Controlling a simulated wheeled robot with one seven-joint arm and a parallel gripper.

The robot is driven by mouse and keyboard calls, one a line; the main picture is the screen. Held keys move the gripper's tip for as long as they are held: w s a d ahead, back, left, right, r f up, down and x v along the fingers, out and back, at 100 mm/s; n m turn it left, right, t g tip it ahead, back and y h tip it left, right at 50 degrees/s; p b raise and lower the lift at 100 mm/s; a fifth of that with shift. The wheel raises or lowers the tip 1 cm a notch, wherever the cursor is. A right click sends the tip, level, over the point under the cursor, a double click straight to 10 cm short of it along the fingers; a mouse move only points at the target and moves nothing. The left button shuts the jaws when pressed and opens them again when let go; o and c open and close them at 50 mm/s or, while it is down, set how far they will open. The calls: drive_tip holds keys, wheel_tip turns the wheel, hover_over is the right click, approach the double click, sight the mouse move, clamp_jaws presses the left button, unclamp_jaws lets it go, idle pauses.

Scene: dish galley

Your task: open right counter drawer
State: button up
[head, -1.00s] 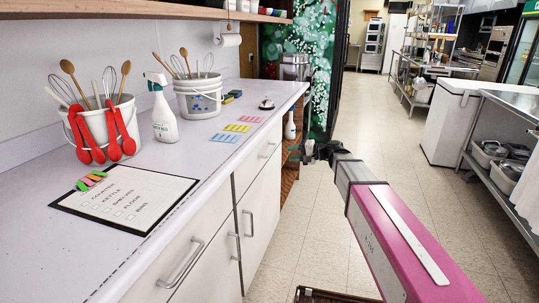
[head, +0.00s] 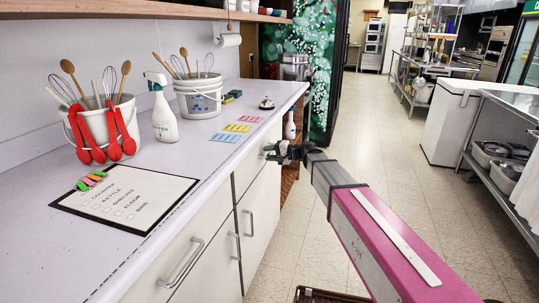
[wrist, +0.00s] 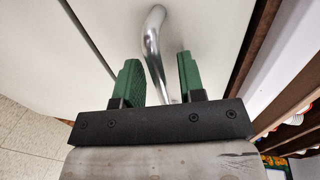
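The right counter drawer (head: 248,168) is a cream front under the far end of the counter and looks shut. Its silver bar handle shows in the wrist view (wrist: 153,42), running between my two green fingers. My gripper (head: 272,151) is at this handle in the head view and hides most of it. In the wrist view my gripper (wrist: 159,68) is open, with a finger on each side of the bar and a gap visible on both sides.
The counter (head: 190,160) holds a checklist mat (head: 125,197), utensil buckets (head: 200,98), a spray bottle (head: 164,115), coloured notes and a bell (head: 267,103). Another drawer handle (head: 182,264) and cabinet doors are nearer.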

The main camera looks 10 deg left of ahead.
clamp_jaws()
drive_tip(key=f+v, duration=0.3)
drive_tip(key=v, duration=1.3)
drive_tip(key=d+f+v, duration=0.1)
drive_tip(key=f+v, duration=0.2)
drive_tip(key=v, duration=1.2)
drive_tip(key=shift+d+f, duration=0.2)
drive_tip(key=shift+d, duration=0.4)
drive_tip(key=shift+w, duration=0.1)
unclamp_jaws()
drive_tip(key=w+v, duration=0.1)
drive_tip(key=v, duration=0.9)
drive_tip(key=shift+s+d, duration=0.35)
drive_tip(key=shift+s, duration=0.1)
drive_tip(key=shift+r, duration=0.1)
